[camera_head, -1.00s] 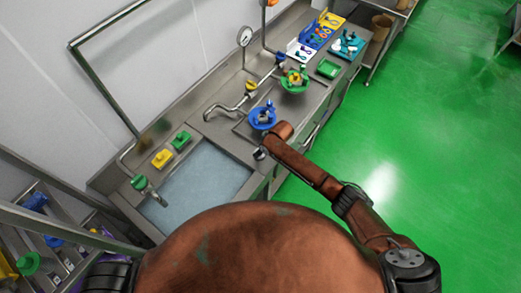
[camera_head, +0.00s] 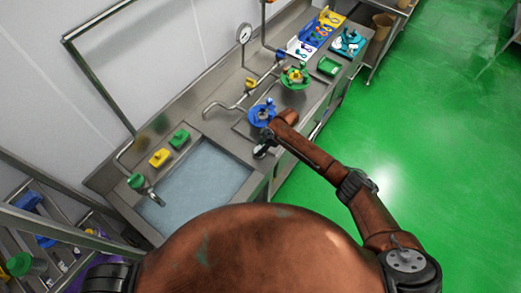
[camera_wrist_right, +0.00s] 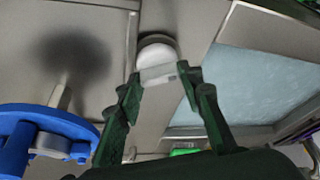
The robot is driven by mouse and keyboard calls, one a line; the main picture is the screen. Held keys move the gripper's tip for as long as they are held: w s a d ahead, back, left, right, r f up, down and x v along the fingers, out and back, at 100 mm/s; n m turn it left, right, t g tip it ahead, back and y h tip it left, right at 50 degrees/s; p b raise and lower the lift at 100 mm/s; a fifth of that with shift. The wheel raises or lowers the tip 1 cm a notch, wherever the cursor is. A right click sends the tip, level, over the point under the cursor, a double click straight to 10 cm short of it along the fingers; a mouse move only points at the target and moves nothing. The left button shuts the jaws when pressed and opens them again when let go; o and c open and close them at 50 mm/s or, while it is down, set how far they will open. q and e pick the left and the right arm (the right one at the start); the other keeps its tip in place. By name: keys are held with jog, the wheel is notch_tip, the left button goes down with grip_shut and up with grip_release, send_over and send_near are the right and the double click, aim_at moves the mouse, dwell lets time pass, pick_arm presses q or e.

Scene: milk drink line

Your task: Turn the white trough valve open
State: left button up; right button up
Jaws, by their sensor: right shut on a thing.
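The white trough valve shows in the wrist view as a round white knob with a flat grip (camera_wrist_right: 157,58). My right gripper (camera_wrist_right: 158,82) has its dark green fingers on both sides of the flat grip and is shut on it. In the head view my right gripper (camera_head: 263,149) is over the counter edge, between the trough and the blue wheel-like part. The valve is mostly hidden by the gripper there. My left gripper is not in view.
A water-filled trough (camera_head: 243,163) lies left of the gripper. The blue part (camera_head: 254,116) stands close beside it and also shows in the wrist view (camera_wrist_right: 45,122). A yellow block (camera_head: 159,158) and a green block (camera_head: 180,139) sit behind the trough. A green-rimmed part (camera_head: 296,78) stands farther along.

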jog(key=n+g+b, duration=0.1)
jog(key=n+b, duration=0.2)
jog(key=b, duration=0.1)
jog(key=n+g+h+b, duration=0.1)
jog(key=n+b, duration=0.3)
jog(key=n+g+b, duration=0.1)
jog(key=n+b, duration=0.2)
jog(key=b, duration=0.2)
jog(key=shift+w+a+f+n+g, duration=0.1)
jog(key=shift+w+f+n+g, duration=0.2)
jog(key=shift+g, duration=0.1)
jog(key=shift+r+n+g+h+b, duration=0.3)
jog(key=shift+n+h+b, duration=0.2)
jog(key=shift+n+b, duration=0.7)
jog(key=o, duration=1.2)
jog(key=shift+c, duration=0.2)
jog(key=v, duration=1.2)
